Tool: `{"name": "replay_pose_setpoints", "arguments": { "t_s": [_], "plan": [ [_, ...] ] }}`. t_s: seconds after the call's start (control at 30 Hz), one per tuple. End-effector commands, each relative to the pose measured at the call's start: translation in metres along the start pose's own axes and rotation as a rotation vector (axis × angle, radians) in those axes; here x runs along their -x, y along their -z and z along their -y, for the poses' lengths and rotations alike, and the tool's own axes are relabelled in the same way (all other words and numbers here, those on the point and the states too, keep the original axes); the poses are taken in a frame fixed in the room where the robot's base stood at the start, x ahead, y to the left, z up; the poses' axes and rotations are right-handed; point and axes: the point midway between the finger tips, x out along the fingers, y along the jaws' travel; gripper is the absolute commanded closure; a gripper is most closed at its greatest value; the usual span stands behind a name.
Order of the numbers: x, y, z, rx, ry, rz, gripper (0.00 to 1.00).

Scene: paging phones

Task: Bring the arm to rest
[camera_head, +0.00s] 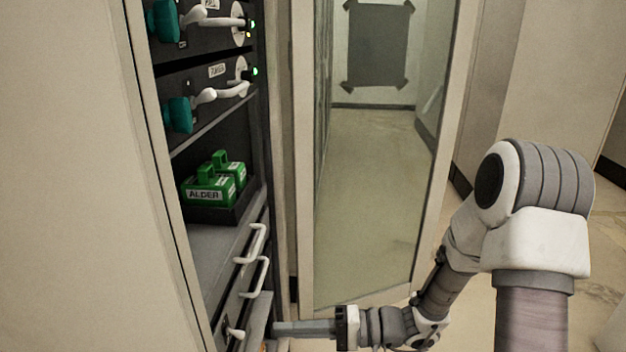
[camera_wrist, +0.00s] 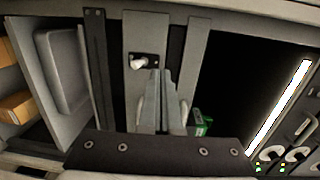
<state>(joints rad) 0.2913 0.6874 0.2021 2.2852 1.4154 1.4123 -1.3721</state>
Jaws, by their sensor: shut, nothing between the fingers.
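My gripper (camera_head: 276,328) reaches in from the lower right in the head view, its fingers pointing left at the lower front of the rack. In the wrist view the fingers (camera_wrist: 160,78) lie together with nothing between them. Their tips appear just short of a white knob (camera_wrist: 138,62) on a pale panel; I cannot tell whether they touch anything. A white knob (camera_head: 236,334) also shows low on the rack in the head view. My arm is stretched low and forward, away from my body.
The rack (camera_head: 225,270) has white drawer handles (camera_head: 256,243) close above my gripper. Green blocks labelled ALDER (camera_head: 203,192) sit on a shelf higher up. A glass-panelled door (camera_head: 375,200) stands behind my arm. In the wrist view, orange boxes (camera_wrist: 14,107) lie at the left.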

Motion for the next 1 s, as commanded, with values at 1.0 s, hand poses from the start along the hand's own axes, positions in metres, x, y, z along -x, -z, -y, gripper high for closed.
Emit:
{"name": "replay_pose_setpoints", "arguments": {
  "t_s": [1.0],
  "plan": [
    [0.127,-0.115,0.075,0.201,-1.211,0.046,1.0]
  ]
}}
